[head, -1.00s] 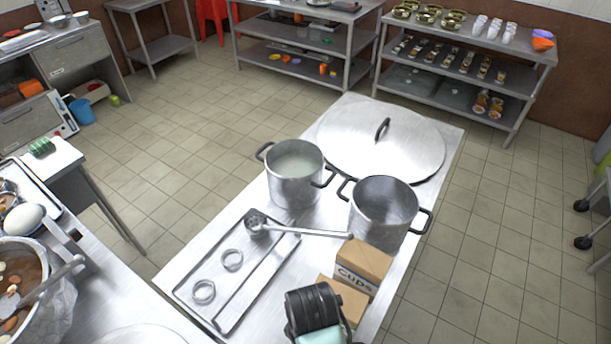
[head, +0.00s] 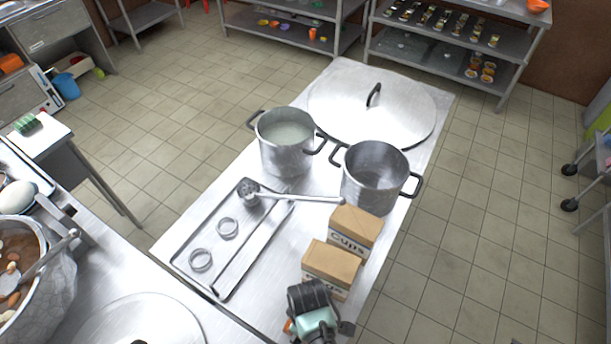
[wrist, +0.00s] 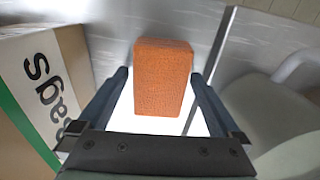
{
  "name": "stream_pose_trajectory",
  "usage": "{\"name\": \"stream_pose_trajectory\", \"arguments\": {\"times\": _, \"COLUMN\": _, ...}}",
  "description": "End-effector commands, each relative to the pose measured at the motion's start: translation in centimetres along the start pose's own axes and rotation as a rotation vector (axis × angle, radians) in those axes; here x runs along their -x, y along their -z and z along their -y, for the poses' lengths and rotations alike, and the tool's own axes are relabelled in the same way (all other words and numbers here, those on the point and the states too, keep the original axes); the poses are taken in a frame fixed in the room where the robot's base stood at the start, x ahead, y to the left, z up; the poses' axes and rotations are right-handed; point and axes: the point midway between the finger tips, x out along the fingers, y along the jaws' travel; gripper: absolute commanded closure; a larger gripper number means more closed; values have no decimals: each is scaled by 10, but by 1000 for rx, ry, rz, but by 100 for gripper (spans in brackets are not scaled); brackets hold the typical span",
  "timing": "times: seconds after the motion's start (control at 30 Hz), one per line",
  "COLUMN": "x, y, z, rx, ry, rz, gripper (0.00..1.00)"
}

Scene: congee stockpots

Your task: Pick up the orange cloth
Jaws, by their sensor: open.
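The orange cloth (wrist: 164,62) is a folded, textured block on the metal worktop in the wrist view. It lies ahead of my gripper (wrist: 160,77), its near part between the open fingers, with a gap on each side. Nothing is held. In the head view my gripper (head: 316,322) is at the bottom centre, at the near end of the table in front of the boxes. A small orange patch (head: 288,326) shows at its left; the rest of the cloth is hidden there.
A box (wrist: 40,85) with lettering and a green stripe stands close left of my gripper. In the head view, cardboard boxes (head: 355,228), a metal tray (head: 215,282), two stockpots (head: 375,178) and a large lid (head: 350,105) crowd the table (head: 262,305).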

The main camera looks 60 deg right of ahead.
Motion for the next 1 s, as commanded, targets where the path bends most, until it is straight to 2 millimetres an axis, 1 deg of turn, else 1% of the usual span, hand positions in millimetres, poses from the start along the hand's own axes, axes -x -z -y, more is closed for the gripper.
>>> {"name": "stream_pose_trajectory", "arguments": {"times": 0.23, "x": -1, "y": 0, "z": 0, "rx": 0, "ry": 0, "rz": 0, "gripper": 0}}
{"name": "stream_pose_trajectory", "arguments": {"times": 0.37, "x": -1, "y": 0, "z": 0, "rx": 0, "ry": 0, "rz": 0, "gripper": 23}}
{"name": "stream_pose_trajectory", "arguments": {"times": 0.4, "x": -1, "y": 0, "z": 0, "rx": 0, "ry": 0, "rz": 0, "gripper": 31}}
{"name": "stream_pose_trajectory", "arguments": {"times": 0.47, "x": -1, "y": 0, "z": 0, "rx": 0, "ry": 0, "rz": 0, "gripper": 41}}
{"name": "stream_pose_trajectory", "arguments": {"times": 0.5, "x": -1, "y": 0, "z": 0, "rx": 0, "ry": 0, "rz": 0, "gripper": 49}}
{"name": "stream_pose_trajectory", "arguments": {"times": 0.57, "x": -1, "y": 0, "z": 0, "rx": 0, "ry": 0, "rz": 0, "gripper": 59}}
{"name": "stream_pose_trajectory", "arguments": {"times": 0.6, "x": -1, "y": 0, "z": 0, "rx": 0, "ry": 0, "rz": 0, "gripper": 67}}
{"name": "stream_pose_trajectory", "arguments": {"times": 0.67, "x": -1, "y": 0, "z": 0, "rx": 0, "ry": 0, "rz": 0, "gripper": 77}}
{"name": "stream_pose_trajectory", "arguments": {"times": 0.7, "x": -1, "y": 0, "z": 0, "rx": 0, "ry": 0, "rz": 0, "gripper": 80}}
{"name": "stream_pose_trajectory", "arguments": {"times": 1.0, "x": 2, "y": 0, "z": 0, "rx": 0, "ry": -1, "rz": -1, "gripper": 80}}
